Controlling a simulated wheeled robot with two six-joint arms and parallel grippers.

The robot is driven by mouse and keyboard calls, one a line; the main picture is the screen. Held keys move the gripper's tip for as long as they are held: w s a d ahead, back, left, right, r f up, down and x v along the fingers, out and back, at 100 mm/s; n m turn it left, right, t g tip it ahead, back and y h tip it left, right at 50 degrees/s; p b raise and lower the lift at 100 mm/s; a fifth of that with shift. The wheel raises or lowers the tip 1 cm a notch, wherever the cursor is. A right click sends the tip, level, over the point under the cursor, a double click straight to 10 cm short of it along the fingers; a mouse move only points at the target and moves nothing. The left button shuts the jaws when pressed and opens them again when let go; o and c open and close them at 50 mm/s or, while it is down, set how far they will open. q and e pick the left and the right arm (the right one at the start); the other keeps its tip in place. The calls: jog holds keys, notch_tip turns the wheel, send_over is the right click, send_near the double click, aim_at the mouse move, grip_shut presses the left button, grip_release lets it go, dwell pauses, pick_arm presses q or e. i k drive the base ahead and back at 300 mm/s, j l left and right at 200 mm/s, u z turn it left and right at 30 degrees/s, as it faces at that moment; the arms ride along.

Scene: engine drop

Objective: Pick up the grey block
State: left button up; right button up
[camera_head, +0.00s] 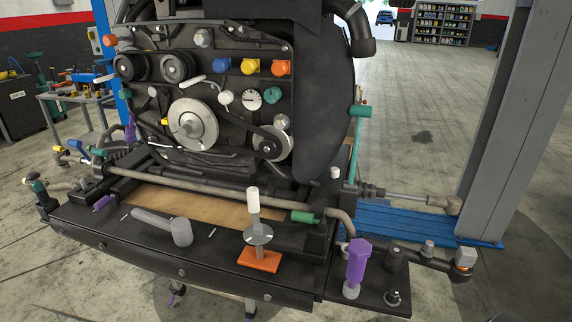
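No plain grey block stands out clearly. The nearest match is a grey mallet-shaped piece (181,232) with a thick head and a bar running up to the left. It lies on the dark front ledge (90,226) of the engine stand, left of an upright piece with a white knob (253,200), a grey disc (258,234) and an orange base (260,260). I cannot tell whether the grey piece is loose or fixed. Neither of my grippers shows in the head view.
The engine (215,90) stands behind the ledge. A purple knob (359,260) rises from a dark plate at the right front. A green knob (304,217) sits near the ledge.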

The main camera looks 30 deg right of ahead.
aim_at(466, 256)
jog(key=z, duration=2.35)
